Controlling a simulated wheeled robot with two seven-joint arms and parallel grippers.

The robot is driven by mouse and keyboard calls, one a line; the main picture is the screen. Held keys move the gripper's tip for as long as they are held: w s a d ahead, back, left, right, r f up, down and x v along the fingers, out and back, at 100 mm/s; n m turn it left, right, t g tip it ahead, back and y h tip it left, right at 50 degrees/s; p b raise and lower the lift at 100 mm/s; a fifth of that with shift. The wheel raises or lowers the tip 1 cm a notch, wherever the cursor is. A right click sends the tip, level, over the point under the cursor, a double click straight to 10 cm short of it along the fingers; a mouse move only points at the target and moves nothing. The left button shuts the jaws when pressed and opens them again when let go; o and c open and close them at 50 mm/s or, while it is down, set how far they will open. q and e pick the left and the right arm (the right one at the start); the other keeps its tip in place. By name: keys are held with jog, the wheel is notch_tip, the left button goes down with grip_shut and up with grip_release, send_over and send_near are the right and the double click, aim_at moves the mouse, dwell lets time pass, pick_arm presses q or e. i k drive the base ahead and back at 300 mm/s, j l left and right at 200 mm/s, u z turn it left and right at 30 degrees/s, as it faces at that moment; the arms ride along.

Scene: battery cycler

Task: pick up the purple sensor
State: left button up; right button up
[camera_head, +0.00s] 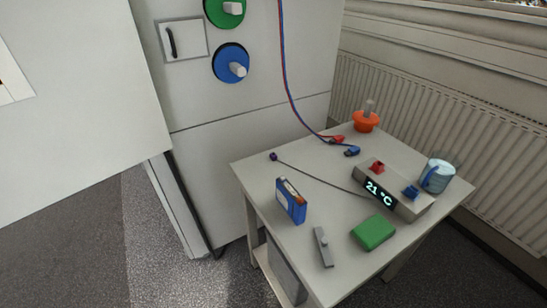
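The purple sensor (273,156) is a small dark purple tip near the back left edge of the white table. A thin dark cable (322,178) runs from it across the tabletop to a grey display box (400,201) reading 21 °C. The sensor lies apart from the other objects, with nothing covering it. Neither of my grippers shows in the head view.
The table (270,200) also holds a blue battery pack (291,203), a grey stick-like item (323,247), a green block (373,232), a mug (437,175), an orange knobbed object (366,119) and red and blue clips (352,151). A cabinet stands behind; a radiator (430,110) is right.

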aim_at(274, 156)
jog(key=i+j, duration=0.15)
jog(key=j, duration=0.25)
jog(key=i+j, duration=0.2)
jog(key=j, duration=0.2)
jog(key=i+j, duration=0.15)
jog(key=j, duration=0.2)
jog(key=i+j, duration=0.15)
jog(key=j, duration=0.25)
